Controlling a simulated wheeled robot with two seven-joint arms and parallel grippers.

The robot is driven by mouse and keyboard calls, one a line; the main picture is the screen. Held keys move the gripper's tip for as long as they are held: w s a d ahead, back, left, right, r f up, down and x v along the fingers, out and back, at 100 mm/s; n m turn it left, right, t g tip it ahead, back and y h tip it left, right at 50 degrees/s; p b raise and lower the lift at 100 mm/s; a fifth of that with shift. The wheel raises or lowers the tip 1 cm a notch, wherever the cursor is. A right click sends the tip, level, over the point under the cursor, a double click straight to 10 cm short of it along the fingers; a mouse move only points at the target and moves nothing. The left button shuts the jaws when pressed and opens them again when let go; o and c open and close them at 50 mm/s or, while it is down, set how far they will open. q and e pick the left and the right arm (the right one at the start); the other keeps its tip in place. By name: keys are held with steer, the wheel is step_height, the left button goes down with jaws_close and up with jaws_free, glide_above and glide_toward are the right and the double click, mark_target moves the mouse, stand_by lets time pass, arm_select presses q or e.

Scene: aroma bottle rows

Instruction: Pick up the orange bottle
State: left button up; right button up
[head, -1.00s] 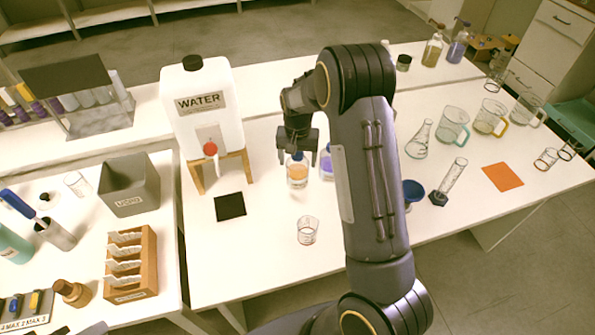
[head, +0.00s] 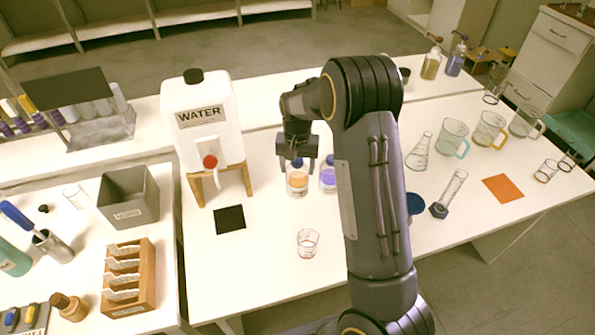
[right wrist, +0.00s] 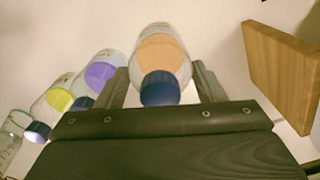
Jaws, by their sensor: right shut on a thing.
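The orange bottle (head: 297,181) is a clear bottle with orange contents and a blue cap. It stands upright in the head view, right of the water tank's wooden stand. My right gripper (head: 298,160) is over its top, pointing down, and is shut on it. In the right wrist view the orange bottle (right wrist: 160,60) shows between the two fingers (right wrist: 165,88), its blue cap towards the palm. Whether its base touches the table cannot be told. My left gripper is not in view.
A purple bottle (head: 328,178) stands close to the right of the orange one; the wrist view also shows a yellow bottle (right wrist: 52,100). The white water tank (head: 202,120) is at left. A black mat (head: 230,219) and a small beaker (head: 307,243) lie in front.

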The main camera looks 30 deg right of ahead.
steer(key=s+a+r+p, duration=0.1)
steer(key=s+r+p, duration=0.2)
steer(key=s+r, duration=1.1)
step_height(320, 180, up, 3)
steer(key=shift+a+f+p, duration=0.1)
steer(key=shift+a+p, duration=0.15)
steer(key=shift+p, duration=0.15)
